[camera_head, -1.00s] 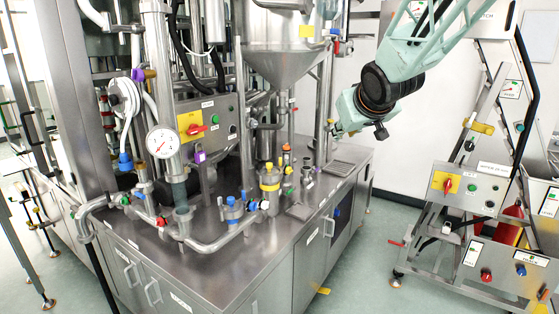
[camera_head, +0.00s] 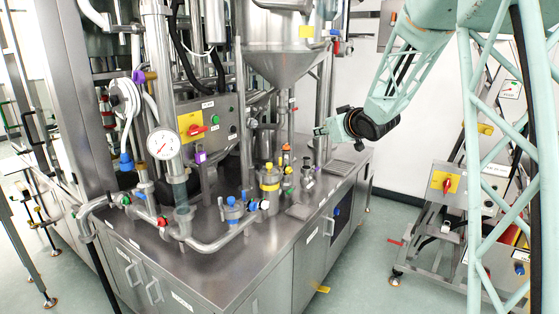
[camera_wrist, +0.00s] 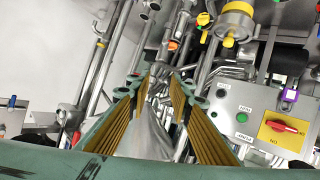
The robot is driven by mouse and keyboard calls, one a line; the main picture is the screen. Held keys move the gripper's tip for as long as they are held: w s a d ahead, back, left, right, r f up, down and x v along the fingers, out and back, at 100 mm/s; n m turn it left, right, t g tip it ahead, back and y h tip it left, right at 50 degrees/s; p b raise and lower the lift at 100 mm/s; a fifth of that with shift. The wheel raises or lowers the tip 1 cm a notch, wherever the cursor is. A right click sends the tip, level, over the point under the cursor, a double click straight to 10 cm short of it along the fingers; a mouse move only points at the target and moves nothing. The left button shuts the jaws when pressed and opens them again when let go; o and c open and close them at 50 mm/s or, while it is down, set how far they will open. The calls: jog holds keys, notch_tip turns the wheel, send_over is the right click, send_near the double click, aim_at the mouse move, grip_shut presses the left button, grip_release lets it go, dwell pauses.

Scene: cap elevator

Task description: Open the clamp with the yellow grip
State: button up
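A yellow-banded cylindrical fitting (camera_head: 269,184) stands upright on the steel worktop. Beside it is a small yellow-green piece (camera_head: 288,186) on the pipework; I cannot tell which part is the clamp with the yellow grip. In the wrist view, a yellow fitting (camera_wrist: 236,22) shows at the top right, with a smaller yellow piece (camera_wrist: 204,19) to its left. My gripper (camera_head: 322,130) is above the right part of the worktop, right of the funnel and apart from the yellow fittings. In the wrist view my gripper (camera_wrist: 160,82) has its fingers apart, with nothing held.
A steel funnel (camera_head: 283,68) hangs left of my gripper, with a vertical post (camera_head: 324,100) close by. A control panel with a red switch (camera_head: 197,130) stands behind the pipes. A pressure gauge (camera_head: 163,144) is at the left. A wheeled frame stands at the right over open floor.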

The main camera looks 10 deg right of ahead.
jog(key=w+a+f+n+t+y, duration=0.15)
jog(key=w+f+y, duration=0.25)
jog(key=w+f, duration=0.4)
jog(key=n+g+y+p, duration=0.1)
jog(key=n+y+p, duration=0.15)
jog(key=y, duration=0.35)
send_near(280, 159)
jog(key=v, duration=0.3)
jog(key=shift+d+f, duration=0.15)
jog(key=shift+d, duration=0.15)
jog(key=shift+w+a+b, duration=0.15)
jog(key=shift+b, duration=0.15)
jog(key=shift+b+x, duration=1.05)
jog(key=shift+x, duration=5.65)
jog(key=shift+w+f, duration=0.1)
grip_shut()
